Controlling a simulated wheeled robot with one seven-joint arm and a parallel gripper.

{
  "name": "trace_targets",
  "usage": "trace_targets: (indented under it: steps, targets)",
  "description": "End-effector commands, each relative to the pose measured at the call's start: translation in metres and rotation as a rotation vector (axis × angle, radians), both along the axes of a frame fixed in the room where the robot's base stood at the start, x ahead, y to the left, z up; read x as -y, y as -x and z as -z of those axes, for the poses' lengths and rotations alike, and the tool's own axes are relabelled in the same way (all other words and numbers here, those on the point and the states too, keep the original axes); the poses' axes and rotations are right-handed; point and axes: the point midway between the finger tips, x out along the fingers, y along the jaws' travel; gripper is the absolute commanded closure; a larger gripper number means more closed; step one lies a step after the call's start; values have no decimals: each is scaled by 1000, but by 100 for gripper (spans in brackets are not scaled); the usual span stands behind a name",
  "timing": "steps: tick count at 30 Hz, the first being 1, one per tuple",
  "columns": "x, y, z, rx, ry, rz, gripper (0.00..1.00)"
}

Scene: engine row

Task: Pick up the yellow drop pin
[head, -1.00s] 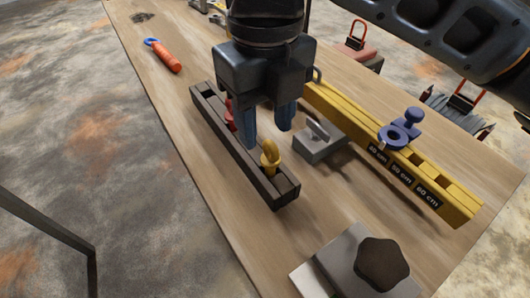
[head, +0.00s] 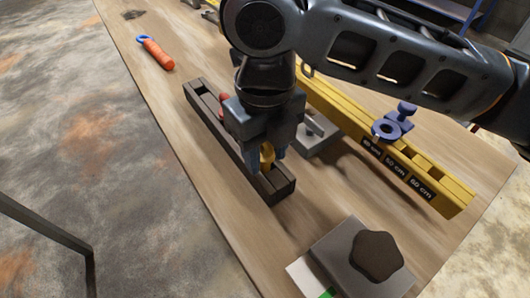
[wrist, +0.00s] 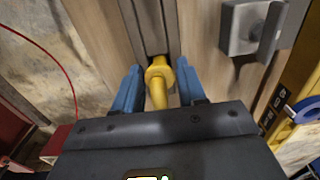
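The yellow drop pin (head: 267,157) stands in the dark slotted rack (head: 277,187) on the workbench. In the wrist view the yellow pin (wrist: 158,78) shows its ring head and shaft between my two blue fingers. My gripper (head: 267,165) is over the near end of the rack, with one finger on each side of the pin. The gripper in the wrist view (wrist: 157,88) is open, with small gaps between the fingers and the pin. The pin's lower part is hidden in the rack.
A red pin (head: 224,98) is further along the rack. A grey block with a handle (head: 316,138) is close on the right, beside a yellow marked rail (head: 440,192) with a purple clamp (head: 390,127). A grey block with a dark knob (head: 375,258) is in front. An orange-handled tool (head: 158,54) lies at far left.

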Motion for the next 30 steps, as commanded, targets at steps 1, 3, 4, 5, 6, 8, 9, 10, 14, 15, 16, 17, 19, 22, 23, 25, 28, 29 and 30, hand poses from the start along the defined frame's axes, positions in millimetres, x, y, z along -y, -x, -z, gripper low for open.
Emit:
trace_targets:
  steps: [1,3,4,5,6,8,9,10,14,15,16,17,19,22,23,25,28,29,30]
  targets:
    - [0,0,0,0,0,0,64]
    - [0,0,0,0,0,0,71]
    - [0,0,0,0,0,0,74]
    - [0,0,0,0,0,0,77]
    - [0,0,0,0,0,0,81]
    - [0,0,0,0,0,0,86]
    - [0,0,0,0,0,0,90]
    - [0,0,0,0,0,0,93]
    - [0,0,0,1,-1,0,100]
    - [0,0,-1,1,-1,0,100]
    - [0,0,-1,1,-1,0,100]
    - [0,0,-1,1,-1,0,100]
    - [0,0,-1,1,-1,0,100]
    - [0,0,-2,1,-1,0,100]
    - [0,0,-3,1,-1,-1,100]
    - [-1,0,-7,2,-1,-1,100]
    - [-1,0,-17,2,-2,-1,100]
    - [-1,0,-20,2,0,-2,100]
    - [-1,-1,-26,3,-1,-1,100]
